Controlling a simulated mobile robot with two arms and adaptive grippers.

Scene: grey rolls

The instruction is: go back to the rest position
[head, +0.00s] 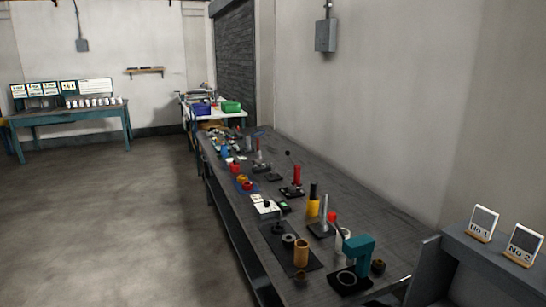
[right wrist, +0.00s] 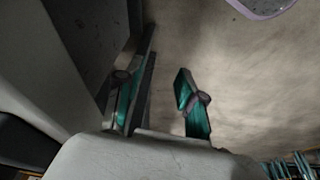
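My right gripper (right wrist: 157,85) shows in the right wrist view with its two teal-padded fingers apart. Nothing is between them, and the concrete floor (right wrist: 245,85) lies beyond. Neither gripper shows in the head view, so my left gripper is out of sight. The long dark workbench (head: 375,218) runs from the lower right into the distance in the head view. A grey roll (head: 289,240) lies on a dark mat there, near a tan cylinder (head: 301,253).
A teal device (head: 358,255) stands at the bench's near end, beside a grey ledge with the No 1 (head: 482,223) and No 2 (head: 523,244) signs. A second table (head: 70,113) stands at the far left. The floor (head: 110,220) left of the bench is clear.

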